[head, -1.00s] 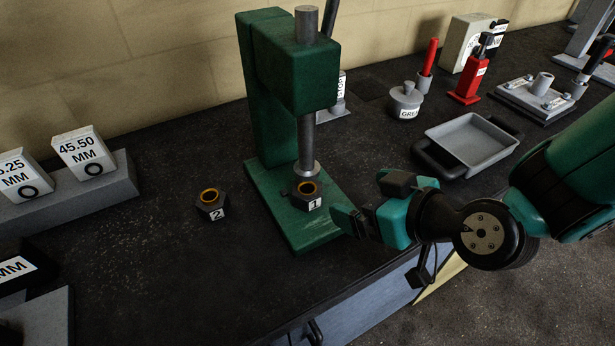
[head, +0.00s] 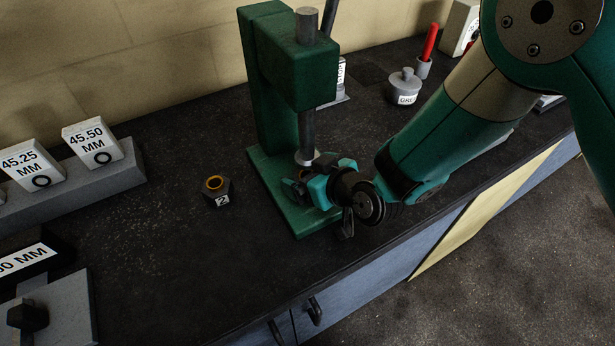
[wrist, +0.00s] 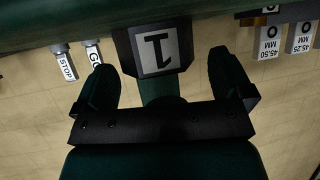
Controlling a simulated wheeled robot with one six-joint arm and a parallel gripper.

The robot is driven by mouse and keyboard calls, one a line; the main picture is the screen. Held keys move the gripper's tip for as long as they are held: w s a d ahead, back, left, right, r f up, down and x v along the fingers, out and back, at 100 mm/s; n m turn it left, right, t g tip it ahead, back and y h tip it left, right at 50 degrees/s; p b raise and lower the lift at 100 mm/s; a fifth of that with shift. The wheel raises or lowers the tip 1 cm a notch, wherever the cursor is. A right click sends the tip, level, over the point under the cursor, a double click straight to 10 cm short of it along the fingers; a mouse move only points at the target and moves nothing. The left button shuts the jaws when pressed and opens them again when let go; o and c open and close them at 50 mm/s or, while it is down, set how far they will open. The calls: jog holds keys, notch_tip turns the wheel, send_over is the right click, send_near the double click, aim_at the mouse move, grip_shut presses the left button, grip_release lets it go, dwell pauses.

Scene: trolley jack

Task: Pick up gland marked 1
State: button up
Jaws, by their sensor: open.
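The gland marked 1 (wrist: 158,50) shows in the wrist view as a dark block with a white label, its number upside down. It lies between and slightly beyond my gripper's fingertips (wrist: 160,74), with a gap on each side. In the head view my gripper (head: 308,185) is at the green press base (head: 308,222), below the press ram (head: 307,135), and mostly hides the gland. My gripper is open and holds nothing. The gland marked 2 (head: 217,191) stands on the bench to the left of the press.
The green press frame (head: 268,90) rises behind my gripper. A block with size-marked pieces (head: 95,145) stands at the left. A grey lidded pot (head: 405,86) is at the back right. The bench in front of gland 2 is clear.

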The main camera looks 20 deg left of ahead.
jog(key=c, duration=1.3)
jog(key=shift+r, duration=0.1)
jog(key=shift+c, duration=0.8)
jog(key=shift+r, duration=0.1)
